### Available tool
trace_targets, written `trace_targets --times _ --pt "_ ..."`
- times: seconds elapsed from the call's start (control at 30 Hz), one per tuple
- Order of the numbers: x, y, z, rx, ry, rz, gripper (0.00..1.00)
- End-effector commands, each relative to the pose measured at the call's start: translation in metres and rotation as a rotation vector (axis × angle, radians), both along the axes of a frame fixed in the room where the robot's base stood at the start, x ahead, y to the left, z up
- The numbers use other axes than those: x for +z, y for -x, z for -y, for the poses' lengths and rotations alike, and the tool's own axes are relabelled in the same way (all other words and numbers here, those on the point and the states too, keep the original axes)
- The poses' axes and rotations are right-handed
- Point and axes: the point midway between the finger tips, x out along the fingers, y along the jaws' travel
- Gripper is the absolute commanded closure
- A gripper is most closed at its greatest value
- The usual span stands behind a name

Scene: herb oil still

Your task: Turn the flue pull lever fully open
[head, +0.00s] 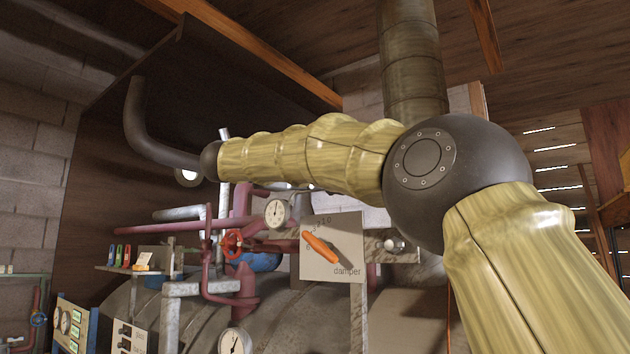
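An orange lever (320,247) sits on a pale plate (341,227) in the head view, right of centre. The plate is marked "damper" at its lower right and has a small number scale along its upper left. The lever is tilted, running from upper left to lower right. No label reading "flue pull" shows, so I cannot tell for sure that this is the lever named. My arm crosses above the plate from lower right to upper left. My gripper cannot be made out, and no fingers show.
A large metal flue pipe (411,60) rises behind my arm. A red valve wheel (232,243), red pipes and a dial gauge (277,212) stand left of the plate. A shelf (130,270) with small coloured items is farther left. A gauge panel (70,326) is at lower left.

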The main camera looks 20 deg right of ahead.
Motion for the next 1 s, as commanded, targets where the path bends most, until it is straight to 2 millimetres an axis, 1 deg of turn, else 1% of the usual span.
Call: trace_targets --times 0.03,0.4,0.9,0.93,1.0 --pt "-0.0048 -0.0008 0.0005 -0.002 0.016 -0.026 1.00" --pt "-0.0073 -0.0009 0.0005 -0.001 0.094 -0.128 1.00" --pt "-0.0072 -0.0009 0.0008 -0.001 0.102 -0.139 1.00" --pt "-0.0072 -0.0009 0.0008 -0.001 0.102 -0.139 0.82" --pt "-0.0070 -0.0008 0.0007 -0.001 0.103 -0.139 0.69"
